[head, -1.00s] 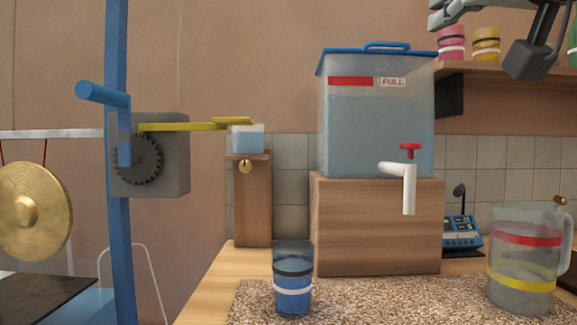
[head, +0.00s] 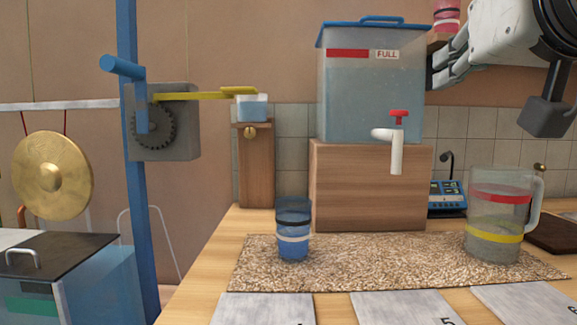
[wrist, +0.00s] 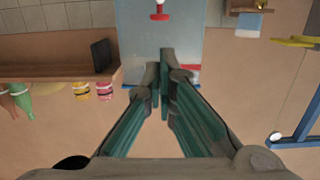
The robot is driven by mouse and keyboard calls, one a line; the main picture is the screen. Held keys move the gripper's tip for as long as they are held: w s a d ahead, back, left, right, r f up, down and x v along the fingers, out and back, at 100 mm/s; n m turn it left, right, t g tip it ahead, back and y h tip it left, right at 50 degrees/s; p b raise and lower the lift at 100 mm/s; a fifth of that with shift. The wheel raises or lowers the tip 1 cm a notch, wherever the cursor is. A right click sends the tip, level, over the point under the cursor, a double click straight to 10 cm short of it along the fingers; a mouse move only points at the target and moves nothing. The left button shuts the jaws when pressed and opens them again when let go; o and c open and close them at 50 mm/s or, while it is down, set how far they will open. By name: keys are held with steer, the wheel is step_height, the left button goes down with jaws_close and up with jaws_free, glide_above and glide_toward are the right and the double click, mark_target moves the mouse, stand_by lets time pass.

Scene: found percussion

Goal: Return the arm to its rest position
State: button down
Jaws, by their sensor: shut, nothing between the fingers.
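My gripper (wrist: 165,60) shows in the wrist view with its fingers together and nothing between them. In the head view my gripper (head: 440,75) is at the upper right, raised in front of the shelf and beside the right edge of the water tank. It is well above the counter and apart from the things standing on it. The wrist view appears upside down, with the tank (wrist: 135,35) behind the fingertips.
The tank (head: 365,100) stands on a wooden block (head: 365,190). A blue cup (head: 293,235) and a clear jug (head: 495,215) stand on a speckled mat (head: 385,265). A blue post (head: 138,220) and gong (head: 52,175) are left. Wall shelf (wrist: 50,55) holds cups.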

steer(key=s+f+g, duration=0.1)
steer(key=f+g, duration=0.1)
steer(key=f, duration=0.5)
steer(key=s+f+g, duration=0.2)
steer(key=f+g, duration=0.1)
steer(key=f, duration=0.5)
steer(key=s+f+g, duration=0.2)
steer(key=f+g, duration=0.1)
steer(key=f, duration=0.4)
steer(key=shift+s+d+f, duration=0.2)
steer(key=shift+d+f, duration=0.05)
steer(key=shift+d, duration=0.05)
steer(key=s+f+g+p, duration=0.1)
steer(key=s+f+g, duration=0.8)
steer(key=s+f, duration=0.6)
step_height(320, 180, up, 36)
steer(key=s+t+p, duration=0.1)
steer(key=t+p, duration=0.3)
steer(key=p, duration=2.9)
steer(key=shift+s+f, duration=0.15)
steer(key=shift+f, duration=0.1)
